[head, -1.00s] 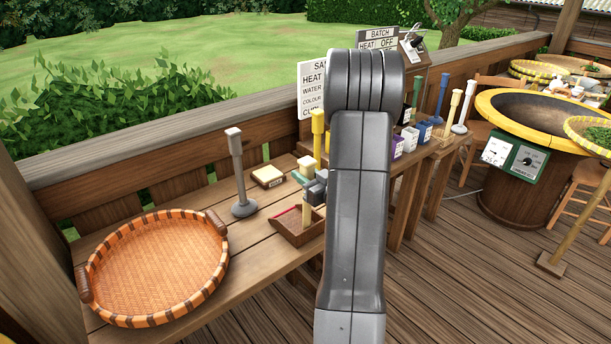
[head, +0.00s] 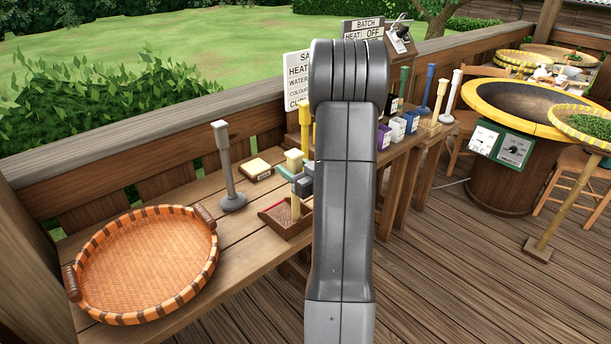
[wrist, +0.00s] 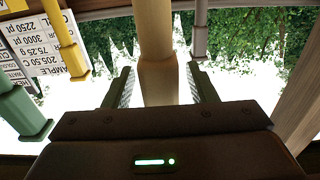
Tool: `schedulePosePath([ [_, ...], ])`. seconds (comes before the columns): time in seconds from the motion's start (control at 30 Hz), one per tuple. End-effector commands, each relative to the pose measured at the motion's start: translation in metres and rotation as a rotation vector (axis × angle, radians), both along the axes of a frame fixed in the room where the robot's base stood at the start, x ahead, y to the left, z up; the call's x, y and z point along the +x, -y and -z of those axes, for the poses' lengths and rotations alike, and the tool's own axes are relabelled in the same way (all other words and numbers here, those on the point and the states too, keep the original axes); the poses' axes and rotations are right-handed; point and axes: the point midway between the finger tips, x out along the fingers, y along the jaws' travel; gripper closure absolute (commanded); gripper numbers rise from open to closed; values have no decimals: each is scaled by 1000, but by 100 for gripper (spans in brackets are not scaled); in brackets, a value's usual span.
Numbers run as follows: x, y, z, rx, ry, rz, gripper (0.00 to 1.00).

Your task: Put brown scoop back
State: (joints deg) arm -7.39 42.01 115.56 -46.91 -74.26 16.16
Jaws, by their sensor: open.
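The brown scoop (head: 271,216) is a low wooden pan with a reddish inside. It sits on the wooden bench with its tan upright handle (head: 295,208) and pale block top (head: 294,155). My gripper (head: 298,182) is at the upper part of this handle, below the top. In the wrist view, the tan post (wrist: 158,60) stands between the two spread fingers of my gripper (wrist: 160,88). A gap shows on each side of the post. The far side of the handle is hidden.
A grey post tool (head: 228,165) and a small pale block (head: 256,169) stand left of the scoop. A round woven basket (head: 150,262) is at the bench's left end. A yellow post (head: 305,125) is close behind. Several coloured containers (head: 397,128) stand right of my arm.

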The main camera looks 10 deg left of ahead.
Motion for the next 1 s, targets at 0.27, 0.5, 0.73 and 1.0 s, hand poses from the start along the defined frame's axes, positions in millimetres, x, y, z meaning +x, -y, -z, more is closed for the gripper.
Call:
schedulePosePath([
  [0.27, 0, 0, -1, -1, -2, 0, 48],
  [0.5, -31, 33, 5, 0, 0, 5, 48],
  [0.73, -60, 66, 1, 0, 0, 6, 48],
  [1.0, -82, 94, 0, 0, 0, 4, 48],
])
